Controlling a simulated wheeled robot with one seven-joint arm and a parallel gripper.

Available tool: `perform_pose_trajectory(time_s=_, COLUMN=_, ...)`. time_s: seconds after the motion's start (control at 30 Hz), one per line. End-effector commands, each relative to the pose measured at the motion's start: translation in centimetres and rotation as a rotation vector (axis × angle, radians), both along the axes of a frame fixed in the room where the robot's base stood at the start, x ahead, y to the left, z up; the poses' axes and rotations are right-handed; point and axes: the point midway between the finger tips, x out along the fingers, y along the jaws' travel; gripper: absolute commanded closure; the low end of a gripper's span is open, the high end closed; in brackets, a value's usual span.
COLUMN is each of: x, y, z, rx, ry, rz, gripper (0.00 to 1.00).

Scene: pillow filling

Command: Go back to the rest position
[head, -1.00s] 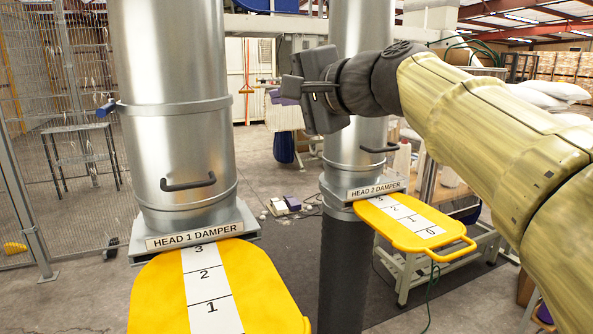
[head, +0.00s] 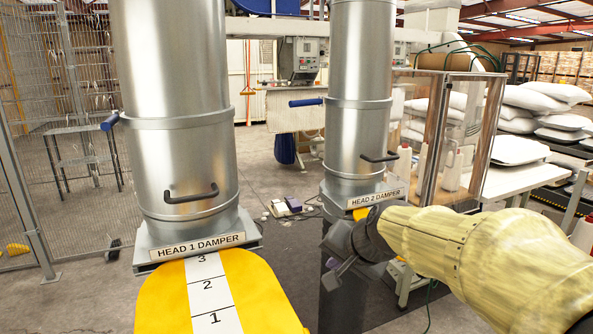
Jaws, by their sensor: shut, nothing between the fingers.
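My gripper (head: 338,276) is at the lower middle right of the head view, at the end of my sleeved arm coming in from the lower right. It points down and left, is shut and holds nothing. It is in front of the lower part of the head 2 pipe and covers most of the yellow head 2 damper plate (head: 362,213). The head 1 damper plate (head: 250,288), yellow with a white numbered strip showing 3, 2 and 1, sticks out at the lower left, apart from my gripper.
Two metal pipes stand upright, head 1 (head: 178,150) at the left and head 2 (head: 357,130) in the middle, each with a black handle. A clear-walled booth (head: 485,130) and stacked white pillows (head: 540,100) are at the right. A mesh fence (head: 60,190) stands at the left.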

Motion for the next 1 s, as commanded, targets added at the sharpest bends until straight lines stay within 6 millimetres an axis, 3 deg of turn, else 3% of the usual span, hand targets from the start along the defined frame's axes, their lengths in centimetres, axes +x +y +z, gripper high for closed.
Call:
perform_pose_trajectory(time_s=0.03, x=-1.4, y=-1.2, z=-2.6, rx=-0.071, ry=0.049, rz=0.023, gripper=1.0)
perform_pose_trajectory(time_s=0.2, x=-7.1, y=-4.7, z=-10.5, rx=-0.299, ry=0.197, rz=0.163, gripper=1.0)
perform_pose_trajectory(time_s=0.3, x=-11.0, y=-6.2, z=-14.0, rx=-0.403, ry=0.273, rz=0.268, gripper=1.0)
perform_pose_trajectory(time_s=0.4, x=-13.8, y=-7.1, z=-16.1, rx=-0.467, ry=0.324, rz=0.355, gripper=1.0)
perform_pose_trajectory(time_s=0.53, x=-15.3, y=-7.4, z=-17.1, rx=-0.497, ry=0.346, rz=0.405, gripper=1.0)
perform_pose_trajectory(time_s=1.0, x=-15.2, y=-7.4, z=-17.1, rx=-0.497, ry=0.345, rz=0.403, gripper=1.0)
